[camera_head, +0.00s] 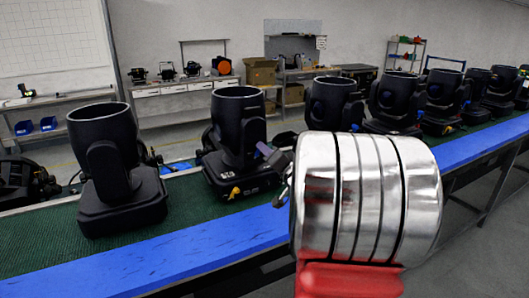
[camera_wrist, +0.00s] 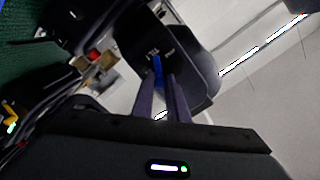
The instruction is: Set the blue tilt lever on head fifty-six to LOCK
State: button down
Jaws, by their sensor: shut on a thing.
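Black moving heads stand in a row on a green-topped bench. The nearest one to my gripper, a head (camera_head: 238,120) with a white number on its base too small to read surely, is left of centre in the head view. My gripper (camera_head: 262,150) is at the right side of this head's yoke, partly hidden by my arm. In the wrist view a blue lever (camera_wrist: 157,66) shows on a dark housing with small white marks. My gripper (camera_wrist: 160,78) is shut on the blue lever, one finger on each side. I cannot read the lever's setting.
Another head (camera_head: 105,145) stands to the left, and several more continue to the right. The green bench top (camera_head: 190,205) has a blue front edge (camera_head: 180,250). Shelves and a side table (camera_head: 185,88) are at the back wall, well away.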

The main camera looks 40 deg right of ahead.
jog(key=c, duration=1.7)
grip_release()
jog(key=shift+w+f, duration=0.1)
jog(key=shift+c, duration=0.2)
jog(key=v, duration=1.4)
jog(key=shift+w, duration=0.2)
